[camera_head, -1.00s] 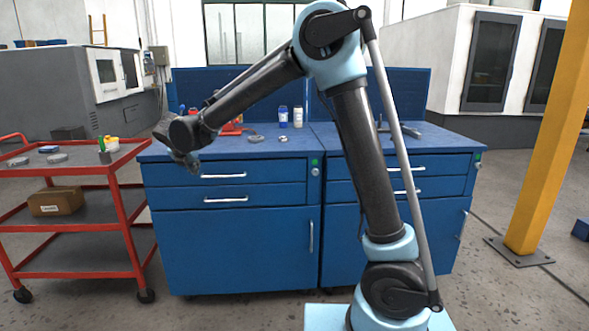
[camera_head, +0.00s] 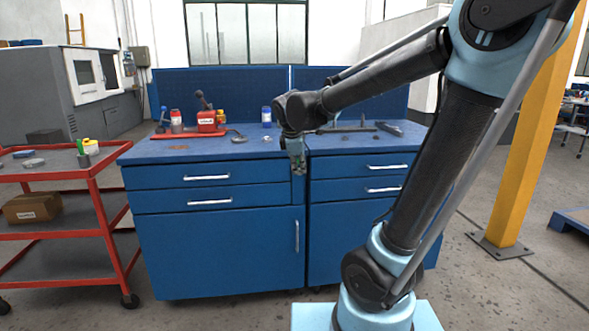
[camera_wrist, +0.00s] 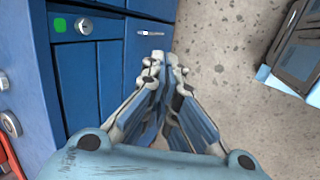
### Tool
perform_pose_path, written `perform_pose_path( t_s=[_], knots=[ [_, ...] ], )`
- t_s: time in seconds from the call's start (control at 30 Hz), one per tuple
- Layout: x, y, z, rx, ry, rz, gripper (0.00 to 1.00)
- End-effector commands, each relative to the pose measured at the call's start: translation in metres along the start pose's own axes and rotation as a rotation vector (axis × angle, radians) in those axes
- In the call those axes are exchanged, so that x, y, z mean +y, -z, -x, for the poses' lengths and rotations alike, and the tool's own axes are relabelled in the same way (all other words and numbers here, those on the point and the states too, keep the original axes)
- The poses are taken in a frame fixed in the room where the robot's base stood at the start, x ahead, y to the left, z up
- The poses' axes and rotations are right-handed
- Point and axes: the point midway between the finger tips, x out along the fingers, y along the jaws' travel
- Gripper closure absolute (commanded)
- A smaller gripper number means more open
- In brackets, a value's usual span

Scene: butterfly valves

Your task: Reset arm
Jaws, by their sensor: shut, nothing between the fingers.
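My gripper (camera_head: 299,168) hangs pointing down in front of the blue workbench (camera_head: 220,245), just off its front edge near the middle seam. In the wrist view my gripper (camera_wrist: 162,62) is shut, its fingertips together, with nothing between them. The arm bends from the base at lower right up to an elbow at upper right, and its forearm reaches left and down to the wrist. Beyond the fingers, the wrist view shows blue drawer fronts (camera_wrist: 80,75) with a lock and a green square, and grey floor to the right.
A red cart (camera_head: 95,175) with a cardboard box (camera_head: 33,207) stands at left. A yellow post (camera_head: 520,150) stands at right.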

Motion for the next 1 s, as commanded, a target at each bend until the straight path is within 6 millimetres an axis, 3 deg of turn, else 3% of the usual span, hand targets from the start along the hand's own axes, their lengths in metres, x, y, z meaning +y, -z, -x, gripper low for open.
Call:
perform_pose_path(
  t_s=[0.03,0.2,0.5,0.8,1.0],
  knots=[
    [-0.012,-0.02,-0.001,-0.004,0.016,-0.078,1.0],
    [-0.054,-0.068,-0.006,-0.01,0.068,-0.34,1.0],
    [-0.138,-0.129,-0.017,-0.029,0.151,-0.805,1.0],
    [-0.225,-0.158,-0.036,-0.057,0.224,-1.263,1.0],
    [-0.263,-0.163,-0.048,-0.072,0.259,-1.479,1.0]
  ],
)
